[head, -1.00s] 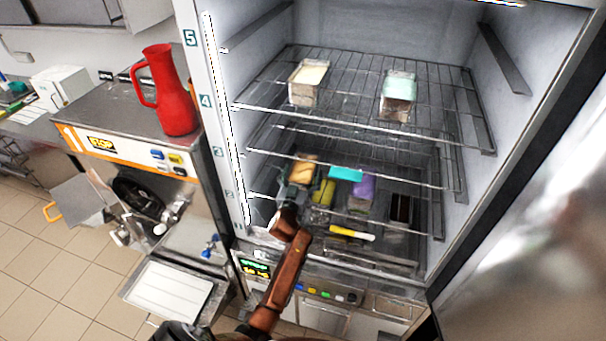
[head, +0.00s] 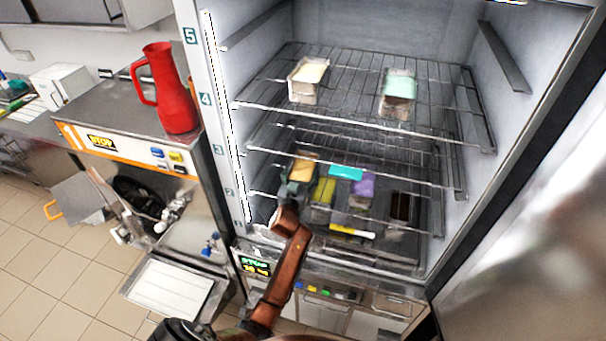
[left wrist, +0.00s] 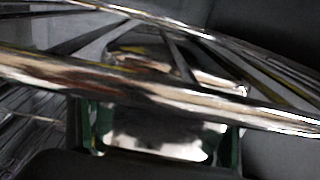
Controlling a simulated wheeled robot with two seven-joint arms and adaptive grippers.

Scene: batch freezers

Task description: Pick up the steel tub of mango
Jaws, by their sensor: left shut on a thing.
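The steel tub of mango (head: 303,169), with an orange-yellow top, is low in the open freezer cabinet at the left, seen behind a wire shelf's front edge. My left gripper (head: 298,186) is shut on its near end. In the left wrist view the shiny tub (left wrist: 160,135) sits between the dark green fingers, and blurred wire shelf bars cross in front of it. The gripper hides part of the tub in the head view. I cannot tell whether the tub is clear of the shelf under it. My right gripper is not in view.
Beside it are tubs with yellow (head: 323,190), turquoise (head: 346,173), purple (head: 362,186) and dark brown (head: 401,207) contents. Two tubs, cream (head: 308,75) and mint (head: 398,86), stand on the wire shelf above. A red jug (head: 170,90) stands on the machine at left.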

